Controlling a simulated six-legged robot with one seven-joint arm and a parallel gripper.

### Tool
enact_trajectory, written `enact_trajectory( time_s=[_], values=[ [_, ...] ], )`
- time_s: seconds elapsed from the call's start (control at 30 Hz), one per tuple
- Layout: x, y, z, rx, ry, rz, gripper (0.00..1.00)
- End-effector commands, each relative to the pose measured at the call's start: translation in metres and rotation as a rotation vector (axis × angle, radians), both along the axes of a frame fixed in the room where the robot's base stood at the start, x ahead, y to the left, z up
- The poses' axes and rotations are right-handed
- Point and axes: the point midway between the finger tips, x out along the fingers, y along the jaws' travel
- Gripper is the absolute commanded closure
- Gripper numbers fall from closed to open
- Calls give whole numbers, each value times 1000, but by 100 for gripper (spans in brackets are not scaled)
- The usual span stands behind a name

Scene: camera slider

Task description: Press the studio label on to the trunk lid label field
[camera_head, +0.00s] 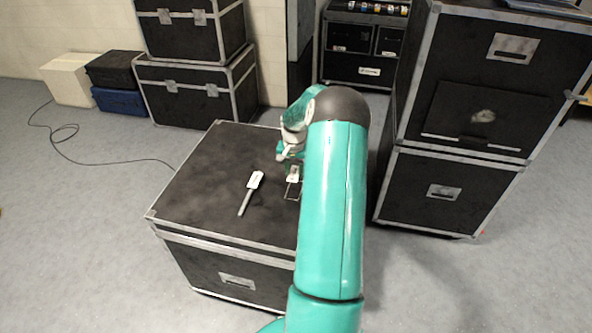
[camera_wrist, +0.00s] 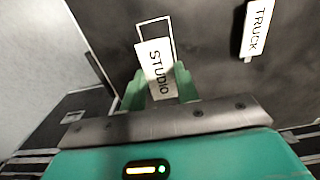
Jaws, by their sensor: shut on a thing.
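The studio label (camera_wrist: 157,66) is a white card with "STUDIO" on it, held between the green fingers of my gripper (camera_wrist: 159,86) in the wrist view. My gripper (camera_head: 291,163) is over the right part of the black trunk lid (camera_head: 205,180) in the head view. The label field (camera_wrist: 154,20) is a white outline on the lid. The label overlaps its lower part in the wrist view and is turned a little against it. I cannot tell whether the label touches the lid. In the head view, the field (camera_head: 292,197) shows just in front of the white label (camera_head: 294,174).
A white "TRUCK" label (camera_wrist: 257,28) is right of the field in the wrist view. Tall black cases (camera_head: 450,190) stand close on the right. The lid's left part is clear.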

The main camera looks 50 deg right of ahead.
Motion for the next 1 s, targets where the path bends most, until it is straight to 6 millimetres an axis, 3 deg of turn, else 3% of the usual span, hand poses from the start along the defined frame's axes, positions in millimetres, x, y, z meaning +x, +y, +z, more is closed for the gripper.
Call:
enact_trajectory(
  time_s=[0.27, 1.0],
  values=[
    [1, 1, -3, 0, 0, 1, 87],
    [0, 0, -44, 0, 0, 0, 87]
  ],
)
